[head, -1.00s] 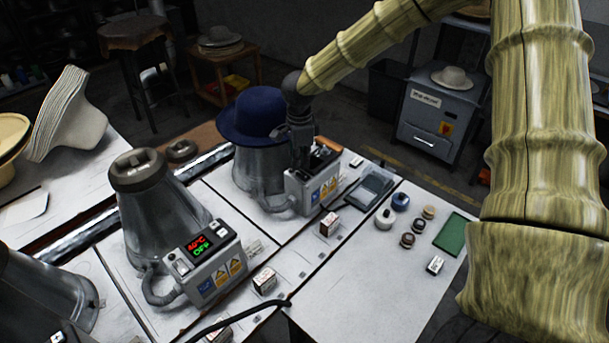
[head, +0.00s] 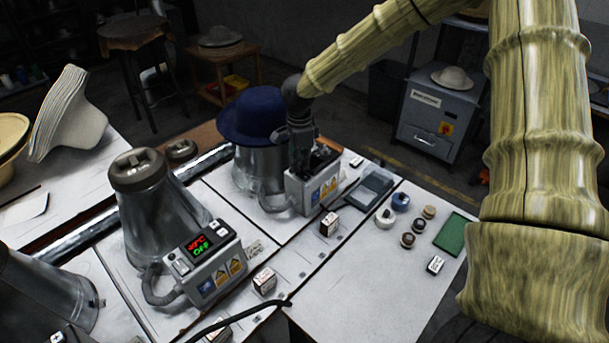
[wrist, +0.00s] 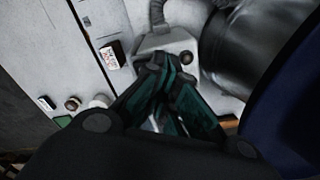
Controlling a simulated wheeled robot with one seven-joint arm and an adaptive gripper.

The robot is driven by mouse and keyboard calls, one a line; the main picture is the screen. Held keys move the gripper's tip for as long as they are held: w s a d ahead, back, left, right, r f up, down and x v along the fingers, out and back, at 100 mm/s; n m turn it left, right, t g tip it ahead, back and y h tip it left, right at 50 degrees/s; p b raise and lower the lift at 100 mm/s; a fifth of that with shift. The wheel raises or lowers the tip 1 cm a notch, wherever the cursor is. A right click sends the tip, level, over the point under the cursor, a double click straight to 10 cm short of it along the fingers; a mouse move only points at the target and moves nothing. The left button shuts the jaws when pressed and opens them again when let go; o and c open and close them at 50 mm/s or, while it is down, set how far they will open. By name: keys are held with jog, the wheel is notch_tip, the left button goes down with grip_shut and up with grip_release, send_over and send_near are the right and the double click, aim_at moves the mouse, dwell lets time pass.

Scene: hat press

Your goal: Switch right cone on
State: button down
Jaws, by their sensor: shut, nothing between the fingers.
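The right cone (head: 258,170) is a metal cone with a dark blue hat (head: 252,115) on top; the cone (wrist: 245,50) and hat (wrist: 290,105) also show in the wrist view. Its grey control box (head: 316,190) stands at its front right, with blue and yellow stickers. My gripper (head: 301,172) is shut and empty, pointing down over the top of this box. In the wrist view my gripper (wrist: 163,66) covers much of the box (wrist: 178,42); I cannot tell whether the fingertips touch it. The box's display and switch are hidden.
A small carton (head: 329,224) stands in front of the right box. Several small round items and a green pad (head: 453,233) lie on the right table.

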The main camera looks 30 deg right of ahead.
aim_at(301, 172)
jog(key=shift+s+f, duration=0.1)
jog(key=shift+f, duration=0.75)
dwell(0.7)
jog(key=shift+r, duration=0.15)
jog(key=shift+r+p, duration=3.35)
jog(key=shift+r, duration=0.05)
jog(key=shift+f, duration=0.1)
